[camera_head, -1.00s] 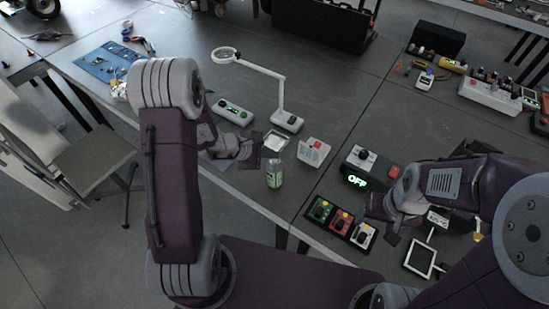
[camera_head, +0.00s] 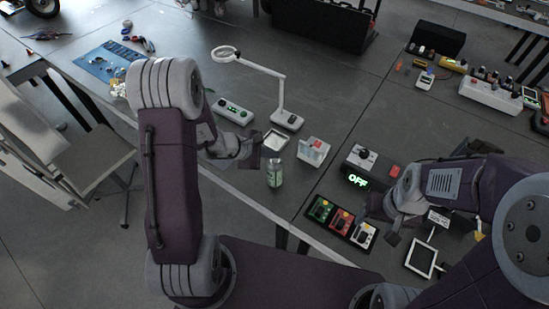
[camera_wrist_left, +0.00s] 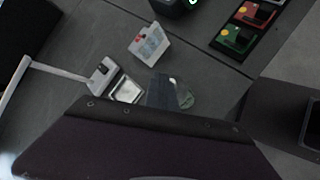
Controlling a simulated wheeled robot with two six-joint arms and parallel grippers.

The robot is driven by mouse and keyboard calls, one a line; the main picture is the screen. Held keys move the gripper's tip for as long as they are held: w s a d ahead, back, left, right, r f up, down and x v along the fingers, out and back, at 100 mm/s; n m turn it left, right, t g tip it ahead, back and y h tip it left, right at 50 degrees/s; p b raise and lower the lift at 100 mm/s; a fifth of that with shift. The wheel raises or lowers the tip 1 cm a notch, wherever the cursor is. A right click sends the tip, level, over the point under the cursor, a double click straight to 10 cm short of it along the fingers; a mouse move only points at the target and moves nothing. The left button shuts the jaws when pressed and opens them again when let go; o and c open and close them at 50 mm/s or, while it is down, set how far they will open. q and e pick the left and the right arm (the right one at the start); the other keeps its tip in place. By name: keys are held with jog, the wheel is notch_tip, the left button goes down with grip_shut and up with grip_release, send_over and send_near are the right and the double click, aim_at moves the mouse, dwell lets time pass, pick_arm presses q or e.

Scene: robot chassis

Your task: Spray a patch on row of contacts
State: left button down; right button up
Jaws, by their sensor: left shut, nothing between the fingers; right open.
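A small bottle with a green label (camera_head: 275,173) stands upright near the table's front edge. My left gripper (camera_head: 257,157) is shut and empty, just left of the bottle, with a gap that is hard to judge. In the left wrist view the gripper's dark fingers (camera_wrist_left: 160,92) partly cover the bottle (camera_wrist_left: 184,96). A shallow white tray (camera_head: 276,140) lies behind the bottle; it also shows in the left wrist view (camera_wrist_left: 126,91). I cannot make out a row of contacts. My right gripper (camera_head: 382,222) is open, beside the switch panel, and partly hidden by its arm.
A white box with a red mark (camera_head: 312,151) stands right of the bottle. A magnifier lamp (camera_head: 284,118) and a grey control box (camera_head: 232,111) are behind. A switch panel (camera_head: 341,221), an OFF display unit (camera_head: 358,180) and a white frame (camera_head: 420,258) are at right.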

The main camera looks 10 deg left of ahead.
aim_at(272, 160)
pick_arm(q)
jog(key=shift+s+f+b, duration=0.15)
jog(key=shift+f+b, duration=0.15)
jog(key=shift+f, duration=0.05)
jog(key=shift+r, duration=0.3)
notch_tip(272, 160, up, 6)
jog(key=p, duration=0.4)
jog(key=shift+r, duration=0.1)
dwell(0.8)
